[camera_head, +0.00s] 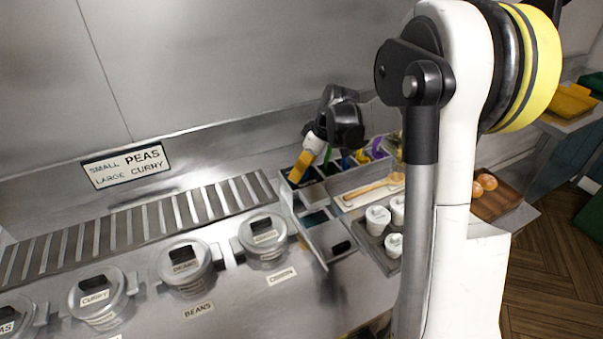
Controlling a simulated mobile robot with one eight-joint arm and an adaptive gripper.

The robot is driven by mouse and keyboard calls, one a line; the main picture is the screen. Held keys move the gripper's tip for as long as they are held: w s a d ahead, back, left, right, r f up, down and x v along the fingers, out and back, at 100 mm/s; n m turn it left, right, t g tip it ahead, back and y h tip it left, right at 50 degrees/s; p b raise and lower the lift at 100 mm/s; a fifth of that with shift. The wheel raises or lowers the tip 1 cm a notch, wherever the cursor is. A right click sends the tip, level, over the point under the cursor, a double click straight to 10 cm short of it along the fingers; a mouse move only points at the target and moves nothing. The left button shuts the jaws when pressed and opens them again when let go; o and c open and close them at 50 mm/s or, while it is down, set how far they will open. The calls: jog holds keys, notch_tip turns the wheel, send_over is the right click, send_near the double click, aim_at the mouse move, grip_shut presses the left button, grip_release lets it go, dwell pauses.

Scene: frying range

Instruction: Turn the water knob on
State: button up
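I cannot make out a water knob in the head view; my arm covers much of the right side. The black shape that looks like my gripper (338,118) is above the far end of the counter, near the back wall. A white and orange-yellow piece (306,160) shows just below it, over the divided tray. The fingertips are small and dark, so I cannot tell whether they are open or shut, or whether they touch anything.
A steel counter holds several lidded pots (183,268) at left. A slotted grille (135,226) runs along the wall below a PEAS sign (126,165). A divided tray (322,238), white containers (378,219) and a wooden board (492,203) stand right of them.

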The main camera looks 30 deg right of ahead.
jog(key=shift+w+a+f, duration=0.1)
jog(key=shift+w+f, duration=0.1)
jog(key=shift+f, duration=0.3)
jog(key=shift+c, duration=0.6)
jog(key=c, duration=1.1)
